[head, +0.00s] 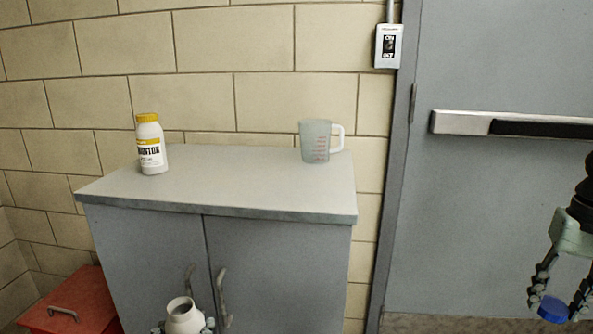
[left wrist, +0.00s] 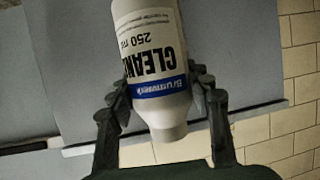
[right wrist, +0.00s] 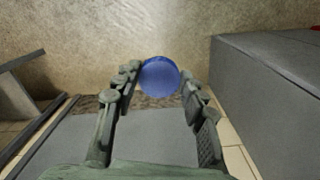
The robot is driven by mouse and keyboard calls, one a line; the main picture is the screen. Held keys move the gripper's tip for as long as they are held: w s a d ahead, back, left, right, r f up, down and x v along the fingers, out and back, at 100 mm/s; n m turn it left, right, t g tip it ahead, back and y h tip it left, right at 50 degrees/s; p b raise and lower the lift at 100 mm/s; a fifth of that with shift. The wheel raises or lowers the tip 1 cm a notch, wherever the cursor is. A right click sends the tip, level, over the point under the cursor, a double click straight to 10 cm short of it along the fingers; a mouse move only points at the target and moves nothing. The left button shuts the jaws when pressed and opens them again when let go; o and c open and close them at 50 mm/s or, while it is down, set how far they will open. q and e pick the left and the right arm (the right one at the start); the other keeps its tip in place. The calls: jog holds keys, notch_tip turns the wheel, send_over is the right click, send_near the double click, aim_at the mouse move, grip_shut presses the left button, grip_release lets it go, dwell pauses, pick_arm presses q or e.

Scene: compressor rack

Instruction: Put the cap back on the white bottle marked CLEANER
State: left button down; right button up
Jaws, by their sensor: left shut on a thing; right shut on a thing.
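The white CLEANER bottle (head: 184,318) shows at the bottom of the head view, its open round mouth facing up with no cap on it. My left gripper (left wrist: 160,92) is shut on this bottle, one finger on each side of its body; the label with a blue band (left wrist: 160,88) shows upside down in the left wrist view. The blue cap (head: 553,309) is between the fingertips of my right gripper (head: 556,303) at the right edge of the head view. In the right wrist view the round cap (right wrist: 160,77) sits between the fingertips. The cap and bottle are far apart.
A grey cabinet (head: 250,190) stands against the block wall. On its top are a white bottle with a yellow cap (head: 150,145) and a clear measuring jug (head: 316,141). A red box (head: 75,300) is at lower left. A grey door with a push bar (head: 510,124) is at right.

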jog(key=s+d+f+m, duration=0.2)
jog(key=s+d+f, duration=0.2)
jog(key=s, duration=0.1)
jog(key=a+f, duration=0.5)
jog(key=a, duration=0.1)
jog(key=w+a+r+n, duration=0.1)
jog(key=w+a+n, duration=0.2)
jog(key=a, duration=0.8)
jog(key=w+a+r+n, duration=0.1)
jog(key=w+a+n, duration=0.2)
jog(key=a, duration=0.8)
jog(key=shift+w+r+n, duration=0.2)
jog(key=shift+w+n, duration=0.2)
jog(key=shift+n, duration=0.3)
